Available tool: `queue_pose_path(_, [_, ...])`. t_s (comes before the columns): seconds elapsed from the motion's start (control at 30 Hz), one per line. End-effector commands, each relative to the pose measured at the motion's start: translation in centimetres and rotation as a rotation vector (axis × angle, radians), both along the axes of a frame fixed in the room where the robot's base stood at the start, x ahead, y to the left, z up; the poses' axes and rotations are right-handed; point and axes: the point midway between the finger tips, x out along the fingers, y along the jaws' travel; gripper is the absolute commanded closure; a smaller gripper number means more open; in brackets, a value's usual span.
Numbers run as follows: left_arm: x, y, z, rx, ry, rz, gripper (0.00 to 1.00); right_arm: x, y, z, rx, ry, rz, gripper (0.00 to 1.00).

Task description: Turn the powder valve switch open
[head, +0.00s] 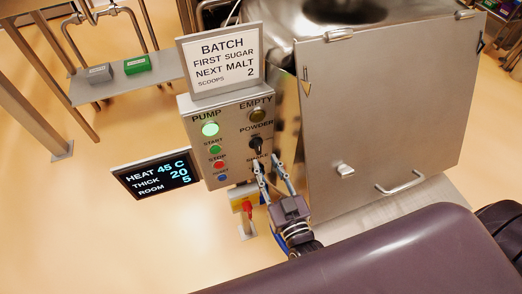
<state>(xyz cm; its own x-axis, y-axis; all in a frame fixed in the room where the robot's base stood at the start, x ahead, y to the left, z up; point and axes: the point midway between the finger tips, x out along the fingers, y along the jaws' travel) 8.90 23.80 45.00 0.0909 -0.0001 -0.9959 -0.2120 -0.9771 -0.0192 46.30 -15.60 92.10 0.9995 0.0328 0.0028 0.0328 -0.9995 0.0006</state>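The powder valve switch (256,145) is a black knob on the grey control panel (233,172), below the labels EMPTY and POWDER. Another label below it is partly hidden by my gripper. My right gripper (266,164) is just below the switch, its two fingers spread apart and pointing up at the panel. Whether a fingertip touches the knob I cannot tell. My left gripper does not show.
A green PUMP lamp (210,129) and several buttons are left of the switch. A sign (221,59) stands above, a display (156,179) at left. A steel hopper cabinet (390,110) with handle fills the right. A shelf (125,80) holds a green box (137,65).

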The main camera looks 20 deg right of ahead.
Motion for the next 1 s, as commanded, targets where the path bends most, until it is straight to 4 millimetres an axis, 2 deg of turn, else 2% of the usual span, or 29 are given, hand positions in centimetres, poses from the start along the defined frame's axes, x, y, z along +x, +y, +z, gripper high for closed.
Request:
queue_pose_path(0.1, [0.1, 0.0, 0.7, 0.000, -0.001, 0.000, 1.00, 1.9, 0.1, 0.2, 0.000, -0.001, 0.000, 0.71])
queue_pose_path(0.3, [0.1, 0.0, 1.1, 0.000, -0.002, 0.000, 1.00, 4.2, 0.2, 0.1, 0.001, 0.001, 0.000, 0.71])
queue_pose_path(0.5, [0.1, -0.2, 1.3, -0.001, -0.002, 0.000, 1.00, 5.0, 0.2, 0.0, 0.001, 0.002, 0.000, 0.71])
queue_pose_path(0.73, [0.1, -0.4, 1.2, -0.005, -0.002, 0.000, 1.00, 5.0, 0.2, -0.1, 0.001, 0.002, 0.000, 0.71])
queue_pose_path(1.0, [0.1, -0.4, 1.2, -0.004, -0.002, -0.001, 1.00, 5.0, 0.2, -0.1, 0.001, 0.003, 0.000, 1.00])
